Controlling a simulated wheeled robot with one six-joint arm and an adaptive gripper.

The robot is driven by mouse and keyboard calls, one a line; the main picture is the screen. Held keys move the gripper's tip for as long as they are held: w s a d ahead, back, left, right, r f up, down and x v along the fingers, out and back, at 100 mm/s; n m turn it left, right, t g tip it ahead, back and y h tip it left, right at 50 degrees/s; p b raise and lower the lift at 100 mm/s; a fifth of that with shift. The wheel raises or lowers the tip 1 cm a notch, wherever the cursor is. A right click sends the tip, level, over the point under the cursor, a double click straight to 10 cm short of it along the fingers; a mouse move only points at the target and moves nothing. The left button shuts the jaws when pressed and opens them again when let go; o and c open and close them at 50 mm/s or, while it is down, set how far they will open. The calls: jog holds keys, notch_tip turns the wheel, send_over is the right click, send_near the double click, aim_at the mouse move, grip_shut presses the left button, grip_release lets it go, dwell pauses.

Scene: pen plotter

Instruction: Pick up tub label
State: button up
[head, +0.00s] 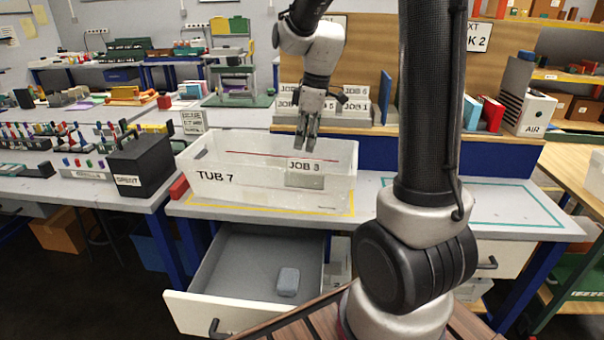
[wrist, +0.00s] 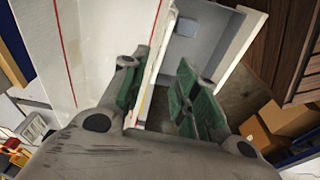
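The tub label is a white card reading "JOB 3" (head: 302,165), standing upright in a grey holder (head: 304,181) on the front wall of the clear tub (head: 270,196) marked "TUB 7". My gripper (head: 305,146) points down just above the label. In the wrist view my gripper (wrist: 160,95) has its two green-padded fingers spread, one on each side of a thin pale edge. I cannot tell there whether that edge is the label or the tub wall. Nothing is seen clamped between the fingers.
Below the tub an open drawer (head: 190,304) holds a small grey-blue block (head: 289,281). Several job cards (head: 355,98) stand in a rack behind the tub. A dark box (head: 142,166) stands to the left. The bench right of the tub has a clear taped area (head: 520,205).

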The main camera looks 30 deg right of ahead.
aim_at(304, 162)
jog(key=f, duration=0.6)
jog(key=shift+w+a+f, duration=0.2)
jog(key=shift+f, duration=0.2)
jog(key=shift+f, duration=0.25)
grip_shut()
